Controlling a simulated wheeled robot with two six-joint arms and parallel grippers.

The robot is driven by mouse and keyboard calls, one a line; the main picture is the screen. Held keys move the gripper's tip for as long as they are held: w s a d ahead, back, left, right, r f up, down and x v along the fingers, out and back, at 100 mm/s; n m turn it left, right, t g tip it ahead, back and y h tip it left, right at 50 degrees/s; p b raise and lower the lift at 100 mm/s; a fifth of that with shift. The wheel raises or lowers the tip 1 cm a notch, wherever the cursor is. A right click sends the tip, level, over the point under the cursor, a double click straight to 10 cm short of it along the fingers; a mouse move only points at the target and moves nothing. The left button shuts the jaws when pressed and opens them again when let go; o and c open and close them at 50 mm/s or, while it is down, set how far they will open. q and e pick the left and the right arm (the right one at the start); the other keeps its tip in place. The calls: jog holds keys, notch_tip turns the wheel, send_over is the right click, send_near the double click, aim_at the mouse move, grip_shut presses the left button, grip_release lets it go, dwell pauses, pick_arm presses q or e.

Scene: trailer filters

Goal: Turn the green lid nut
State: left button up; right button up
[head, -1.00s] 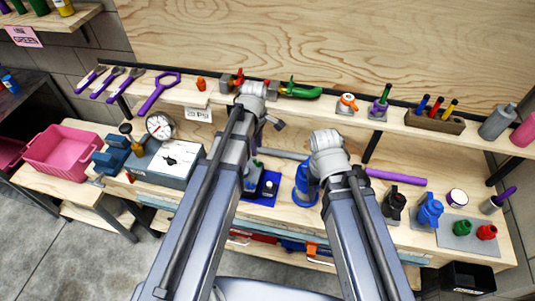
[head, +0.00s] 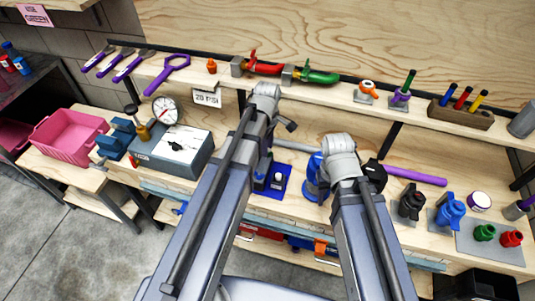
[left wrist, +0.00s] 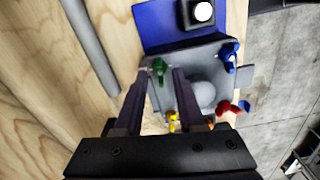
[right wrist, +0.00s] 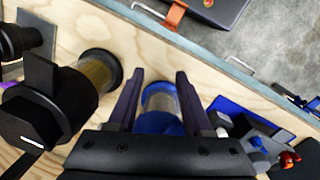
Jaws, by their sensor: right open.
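The green lid nut (left wrist: 159,68) is a small wing nut on a grey lid (left wrist: 205,65) beside the blue mat, in the left wrist view. Blue (left wrist: 230,55), red (left wrist: 232,107) and yellow (left wrist: 172,120) nuts are on the same lid. My left gripper (left wrist: 160,75) is open, with the green nut showing between its fingertips; whether they touch it I cannot tell. My right gripper (right wrist: 155,78) is open, with a clear cylinder with a blue part (right wrist: 160,105) showing between its fingers. In the head view my arms hide both grippers' fingers.
A grey gauge box (head: 172,152) and pink bin (head: 68,137) stand to the left. A purple bar (head: 415,176), black and blue (head: 450,213) housings and a grey mat (head: 490,248) lie to the right. A grey bar (left wrist: 92,45) lies beside the lid. The shelf behind holds valves and tools.

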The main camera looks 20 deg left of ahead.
pick_arm(q)
jog(key=shift+f, duration=0.6)
jog(key=shift+r, duration=0.1)
grip_shut()
